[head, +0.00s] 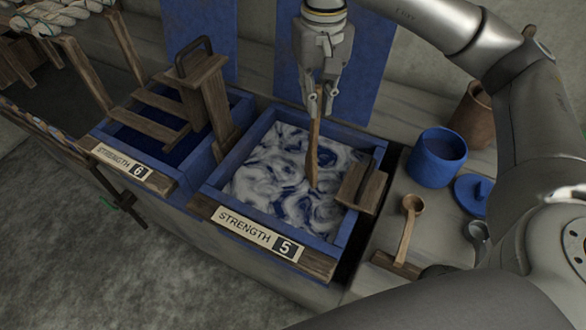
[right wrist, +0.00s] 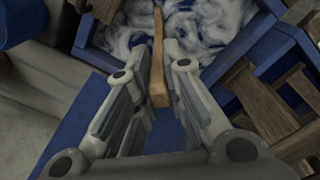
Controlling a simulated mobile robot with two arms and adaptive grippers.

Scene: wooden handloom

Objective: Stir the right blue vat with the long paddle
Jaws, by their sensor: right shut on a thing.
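The right vat (head: 340,232) is a blue box labelled "STRENGTH 5", filled with swirled blue and white liquid (head: 265,180). My right gripper (head: 318,98) is above the far side of this vat, shut on the long wooden paddle (head: 314,150). The paddle hangs nearly upright, its lower end at the liquid; whether the tip is below the surface is hard to tell. In the right wrist view the paddle (right wrist: 158,60) runs between the fingers toward the swirled liquid (right wrist: 200,30). My left gripper is not in view.
The left vat, labelled "STRENGTH 6" (head: 123,165), holds dark blue liquid under a wooden frame with a black handle (head: 194,56). A wooden block (head: 360,187) sits on the right vat's rim. A blue pot (head: 437,157), its lid (head: 473,194) and a wooden ladle (head: 408,225) are at right.

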